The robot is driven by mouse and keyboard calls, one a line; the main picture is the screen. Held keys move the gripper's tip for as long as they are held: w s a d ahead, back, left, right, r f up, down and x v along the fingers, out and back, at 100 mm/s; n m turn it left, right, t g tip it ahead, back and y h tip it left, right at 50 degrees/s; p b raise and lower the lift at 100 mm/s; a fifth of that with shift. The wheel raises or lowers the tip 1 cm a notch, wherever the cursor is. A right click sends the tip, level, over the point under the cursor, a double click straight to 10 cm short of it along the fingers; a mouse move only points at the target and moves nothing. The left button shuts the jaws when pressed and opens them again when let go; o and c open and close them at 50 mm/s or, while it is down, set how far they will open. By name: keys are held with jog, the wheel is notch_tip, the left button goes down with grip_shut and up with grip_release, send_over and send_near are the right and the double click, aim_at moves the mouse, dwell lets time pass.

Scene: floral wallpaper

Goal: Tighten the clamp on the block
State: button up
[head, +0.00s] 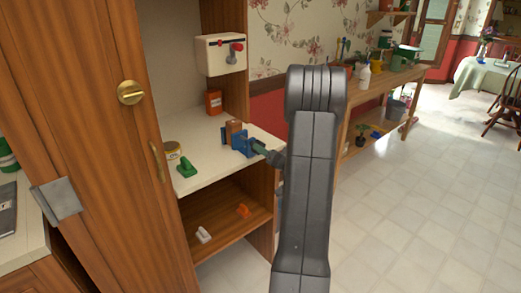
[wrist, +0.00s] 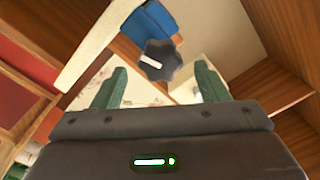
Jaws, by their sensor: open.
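The blue clamp (head: 242,145) stands on the cream shelf (head: 215,150) inside the wooden cabinet, next to the brown block (head: 234,128). In the wrist view the clamp's blue body (wrist: 152,22) shows at the top, with its dark lobed knob (wrist: 158,58) carrying a white mark facing me. My gripper (wrist: 158,86) is open, its two green fingers wide apart on either side of the knob's line. The knob appears just beyond the fingertips, not gripped.
A green object (head: 187,168) and a yellow-labelled tin (head: 172,150) sit on the shelf to the left. An orange canister (head: 214,102) stands behind. The cabinet's wooden door (head: 100,120) is at the left. Open tiled floor lies to the right.

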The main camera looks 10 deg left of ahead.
jog(key=v, duration=0.9)
jog(key=shift+s+d+b, duration=0.2)
jog(key=shift+b, duration=0.1)
dwell(0.8)
